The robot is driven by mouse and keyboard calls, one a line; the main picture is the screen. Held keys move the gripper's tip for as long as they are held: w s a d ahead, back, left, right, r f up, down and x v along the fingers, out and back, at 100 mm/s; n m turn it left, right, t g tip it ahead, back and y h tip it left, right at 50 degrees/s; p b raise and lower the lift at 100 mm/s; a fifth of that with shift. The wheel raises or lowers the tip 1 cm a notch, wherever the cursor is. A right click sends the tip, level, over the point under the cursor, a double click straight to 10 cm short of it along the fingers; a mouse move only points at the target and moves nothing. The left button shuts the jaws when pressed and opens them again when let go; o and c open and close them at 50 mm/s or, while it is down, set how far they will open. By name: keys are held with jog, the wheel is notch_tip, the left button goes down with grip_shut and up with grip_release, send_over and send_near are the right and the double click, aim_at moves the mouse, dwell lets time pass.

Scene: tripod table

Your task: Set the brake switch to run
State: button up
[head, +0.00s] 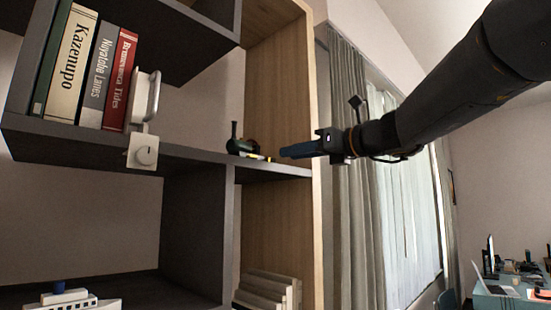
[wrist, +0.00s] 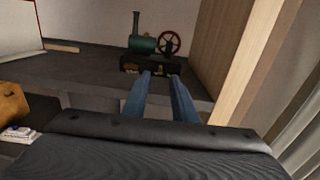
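A small toy steam engine stands on the dark shelf. In the wrist view it has a green boiler (wrist: 143,45) with a tall chimney, a red flywheel (wrist: 169,43) and a black base (wrist: 150,66) with small yellow marks on its front. In the head view the engine (head: 240,146) is small, near the shelf's right end. The brake switch and its setting are too small to tell. My gripper (wrist: 161,76) is in front of the engine's base, its two blue fingers apart with nothing between them. In the head view my gripper (head: 283,153) points left toward the engine.
The shelf's wooden side panel (head: 275,90) stands beside the engine. Several books (head: 90,70) and a white box with a round knob (head: 143,152) are at the shelf's left. Curtains (head: 350,190) hang to the right.

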aim_at(269, 158)
jog(key=p+x, duration=0.2)
jog(key=x, duration=0.5)
jog(key=shift+w+f, duration=0.1)
grip_shut()
dwell(1.3)
